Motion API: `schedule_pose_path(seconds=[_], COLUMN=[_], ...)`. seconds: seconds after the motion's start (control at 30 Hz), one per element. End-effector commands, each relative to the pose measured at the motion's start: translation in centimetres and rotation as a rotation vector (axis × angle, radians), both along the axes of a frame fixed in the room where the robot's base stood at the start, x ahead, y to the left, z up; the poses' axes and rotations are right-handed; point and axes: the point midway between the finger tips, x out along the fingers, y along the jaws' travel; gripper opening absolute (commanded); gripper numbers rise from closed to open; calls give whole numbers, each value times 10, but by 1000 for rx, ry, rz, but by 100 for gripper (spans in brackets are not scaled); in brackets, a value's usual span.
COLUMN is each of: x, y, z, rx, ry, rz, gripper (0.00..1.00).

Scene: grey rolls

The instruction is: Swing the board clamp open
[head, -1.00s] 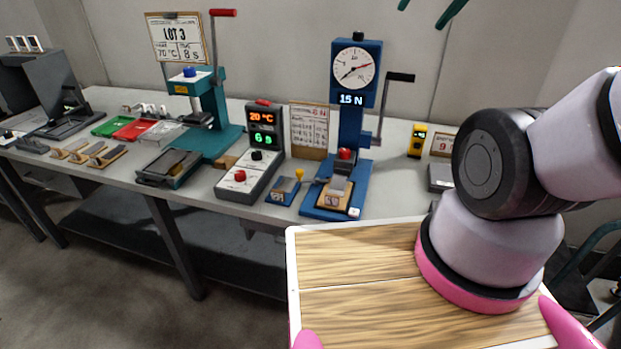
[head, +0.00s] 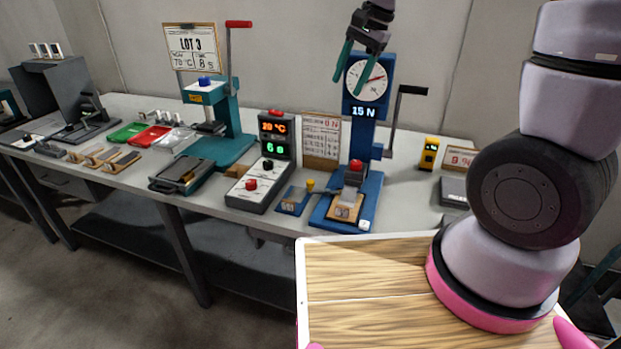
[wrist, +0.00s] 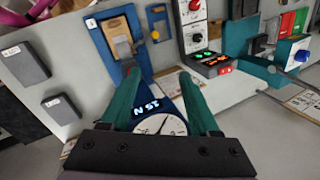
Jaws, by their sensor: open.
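A blue test stand (head: 372,130) with a round dial and a "15 N" display stands on the bench. A small wooden board (head: 343,207) lies on its base, with a grey strip across it; it also shows in the wrist view (wrist: 117,30). A yellow knob (head: 310,185) beside the base, also in the wrist view (wrist: 155,36), appears to belong to the board clamp. I cannot tell exactly how its bar sits on the board. My gripper (head: 354,66) is open and empty, high in front of the dial and above the board. Its green fingers (wrist: 158,76) frame the stand's head in the wrist view.
The stand's crank (head: 400,110) sticks out on its right. A yellow meter (head: 429,153) stands to the right. A wood-topped tray (head: 365,275) is in front of me.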

Motion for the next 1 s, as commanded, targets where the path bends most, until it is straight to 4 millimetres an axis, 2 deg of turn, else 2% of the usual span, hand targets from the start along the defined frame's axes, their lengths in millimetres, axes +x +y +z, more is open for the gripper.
schedule_pose_path(seconds=[0.03,0.3,0.5,0.6,0.87,1.0], x=[6,29,36,38,39,39], y=[11,55,77,83,87,86], z=[-19,-108,-165,-182,-203,-225], rx=[-19,-135,-235,-268,-293,-294], ry=[35,148,175,176,175,176], rz=[-10,-108,-164,-181,-198,-198], gripper=[62,62,62,62,62,62])
